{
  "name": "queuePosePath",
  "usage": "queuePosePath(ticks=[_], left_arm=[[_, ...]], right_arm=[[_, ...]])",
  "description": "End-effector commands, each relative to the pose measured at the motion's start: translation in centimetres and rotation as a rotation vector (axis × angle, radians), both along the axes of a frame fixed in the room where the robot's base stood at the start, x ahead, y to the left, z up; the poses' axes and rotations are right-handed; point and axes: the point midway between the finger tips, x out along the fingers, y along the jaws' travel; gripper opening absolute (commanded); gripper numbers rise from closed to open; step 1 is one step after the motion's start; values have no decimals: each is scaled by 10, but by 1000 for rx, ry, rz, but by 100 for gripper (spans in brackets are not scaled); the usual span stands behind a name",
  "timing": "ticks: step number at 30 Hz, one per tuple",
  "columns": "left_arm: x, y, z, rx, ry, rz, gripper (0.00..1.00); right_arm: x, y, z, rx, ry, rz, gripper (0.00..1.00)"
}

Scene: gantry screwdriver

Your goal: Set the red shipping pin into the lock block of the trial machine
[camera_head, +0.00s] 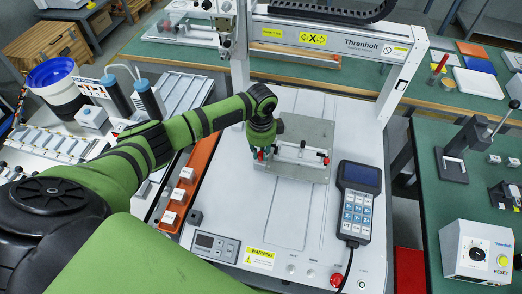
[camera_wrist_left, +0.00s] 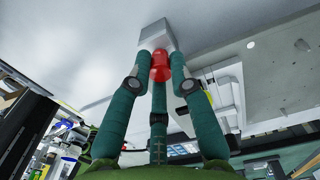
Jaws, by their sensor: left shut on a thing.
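My left gripper (camera_head: 262,150) points down at the left part of the grey fixture plate (camera_head: 312,134) on the trial machine's white bed. A red piece (camera_head: 261,156), seemingly the shipping pin, shows at its fingertips. In the left wrist view, my left gripper's fingers (camera_wrist_left: 161,66) are closed around the red pin (camera_wrist_left: 160,72). A pale grey block (camera_wrist_left: 155,36) shows just beyond the fingertips; I cannot tell whether it is the lock block or whether the pin is in it. My right gripper is not in view.
A handheld keypad (camera_head: 359,202) lies on the bed right of the plate. The gantry frame (camera_head: 400,75) rises behind and right. A small red-tipped fitting (camera_head: 325,158) sits at the plate's right side. Orange strip (camera_head: 196,162) with white blocks lies left. A control box (camera_head: 478,250) stands front right.

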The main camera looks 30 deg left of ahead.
Motion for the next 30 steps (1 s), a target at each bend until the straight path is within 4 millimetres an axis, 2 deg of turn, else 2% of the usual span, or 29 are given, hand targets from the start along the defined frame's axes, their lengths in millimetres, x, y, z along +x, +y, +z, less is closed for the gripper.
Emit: queuePosePath(ticks=[1, 2, 3, 12, 16, 20, 30], left_arm=[[0, 0, 0, 0, 0, 0, 29], [0, 0, 0, 0, 0, 0, 41], [0, 0, 0, 0, 0, 0, 49], [0, 0, 0, 0, 0, 0, 49], [1, 0, 7, 0, -2, 1, 49], [1, 1, 28, 0, -4, -1, 49], [1, 0, 97, 0, -4, 0, 49]], right_arm=[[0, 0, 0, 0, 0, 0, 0], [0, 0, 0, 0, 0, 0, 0], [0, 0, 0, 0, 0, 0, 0], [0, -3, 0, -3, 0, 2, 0], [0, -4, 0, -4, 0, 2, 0], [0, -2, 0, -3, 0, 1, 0], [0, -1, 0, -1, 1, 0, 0]])
